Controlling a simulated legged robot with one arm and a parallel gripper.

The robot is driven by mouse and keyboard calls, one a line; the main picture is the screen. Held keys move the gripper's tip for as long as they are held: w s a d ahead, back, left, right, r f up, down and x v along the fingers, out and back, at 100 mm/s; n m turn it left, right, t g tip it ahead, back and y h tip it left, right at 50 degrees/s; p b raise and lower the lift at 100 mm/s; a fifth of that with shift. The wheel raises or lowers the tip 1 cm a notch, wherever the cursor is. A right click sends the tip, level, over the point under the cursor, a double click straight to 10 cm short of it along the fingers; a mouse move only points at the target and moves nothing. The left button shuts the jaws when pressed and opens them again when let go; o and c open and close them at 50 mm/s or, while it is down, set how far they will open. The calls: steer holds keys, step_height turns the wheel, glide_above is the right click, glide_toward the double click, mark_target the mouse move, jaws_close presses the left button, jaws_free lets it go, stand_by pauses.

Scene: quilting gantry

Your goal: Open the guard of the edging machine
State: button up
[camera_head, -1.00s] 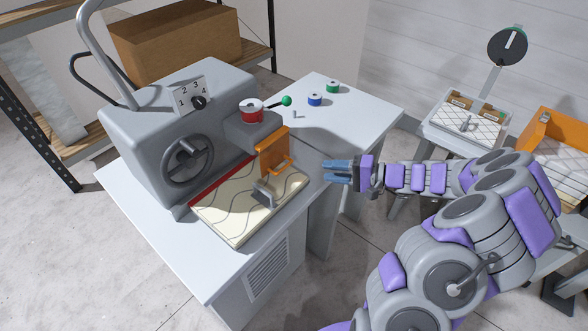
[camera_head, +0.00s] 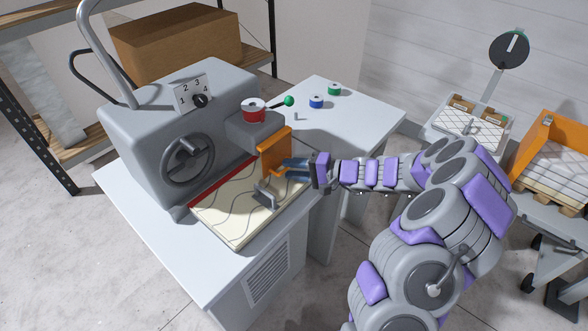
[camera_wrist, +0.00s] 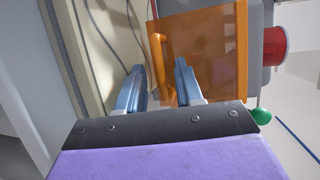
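The edging machine (camera_head: 145,125) is a grey housing with a handwheel and a numbered dial, standing on a white table. Its guard is an orange panel (camera_head: 272,150) standing above the cream quilted piece; it looks closed. In the wrist view the guard (camera_wrist: 215,55) is a translucent orange sheet ahead and to the right. My gripper (camera_head: 294,166) is at the guard's outer face, by its lower part. In the wrist view its two blue fingers (camera_wrist: 159,85) are apart.
A red spool (camera_head: 254,113) and a green-knobbed lever (camera_head: 288,101) sit above the guard. A metal presser foot (camera_head: 265,195) stands in front of it. Blue (camera_head: 316,101) and green (camera_head: 334,89) spools are on the table behind. An orange bin (camera_head: 545,150) is at the right.

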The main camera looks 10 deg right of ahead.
steer(key=shift+c, duration=0.2)
steer(key=shift+d, duration=0.15)
steer(key=c, duration=0.6)
jaws_close()
steer(key=shift+s+f, duration=0.1)
steer(key=shift+f, duration=0.1)
